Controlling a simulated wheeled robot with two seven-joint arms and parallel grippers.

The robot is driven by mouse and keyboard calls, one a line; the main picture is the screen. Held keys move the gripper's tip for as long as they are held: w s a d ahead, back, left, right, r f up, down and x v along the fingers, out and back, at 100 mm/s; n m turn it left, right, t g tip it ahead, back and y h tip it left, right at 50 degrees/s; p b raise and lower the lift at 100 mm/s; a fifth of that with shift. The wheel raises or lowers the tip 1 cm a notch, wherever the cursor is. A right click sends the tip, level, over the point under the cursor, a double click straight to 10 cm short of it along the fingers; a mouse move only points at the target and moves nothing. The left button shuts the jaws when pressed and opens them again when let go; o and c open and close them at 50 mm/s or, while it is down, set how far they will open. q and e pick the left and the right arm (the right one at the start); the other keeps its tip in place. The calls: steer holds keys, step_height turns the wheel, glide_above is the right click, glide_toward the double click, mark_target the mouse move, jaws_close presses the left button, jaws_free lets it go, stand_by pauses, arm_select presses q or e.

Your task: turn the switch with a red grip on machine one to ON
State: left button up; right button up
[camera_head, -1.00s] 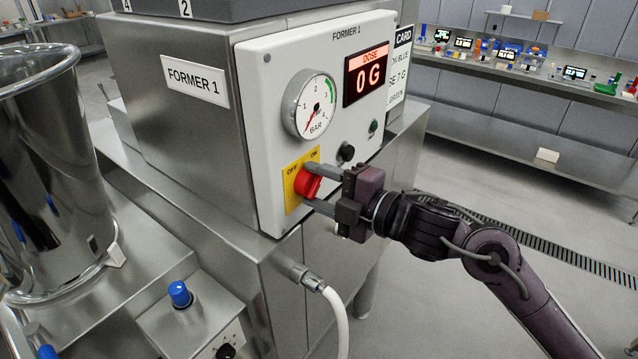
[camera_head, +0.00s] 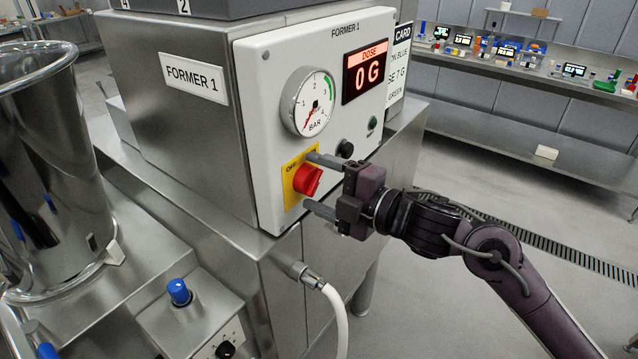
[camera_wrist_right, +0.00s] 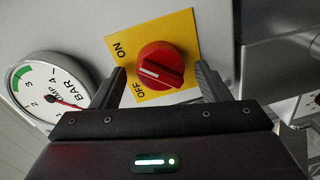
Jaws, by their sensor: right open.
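The red switch grip (camera_head: 308,179) sits on a yellow plate (camera_head: 291,191) on the FORMER 1 panel. In the right wrist view the red grip (camera_wrist_right: 161,66) has a white mark on its left side, facing the edge with the ON and OFF labels. I cannot tell exactly which label it points to. My right gripper (camera_head: 311,181) is open, one finger above and one below the grip, apart from it. The upper finger hides the ON label in the head view. In the right wrist view the fingers (camera_wrist_right: 161,78) stand either side of the grip. My left gripper is not in view.
A pressure gauge (camera_head: 315,103), a DOSE display reading 0 G (camera_head: 366,77) and a black knob (camera_head: 345,149) are on the same panel. A white hose (camera_head: 338,318) leaves below. A steel hopper (camera_head: 55,160) and blue-capped knob (camera_head: 179,292) stand left.

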steer(key=b+v, duration=0.3)
steer(key=v, duration=0.4)
steer(key=shift+d, duration=0.25)
steer(key=shift+s, duration=0.15)
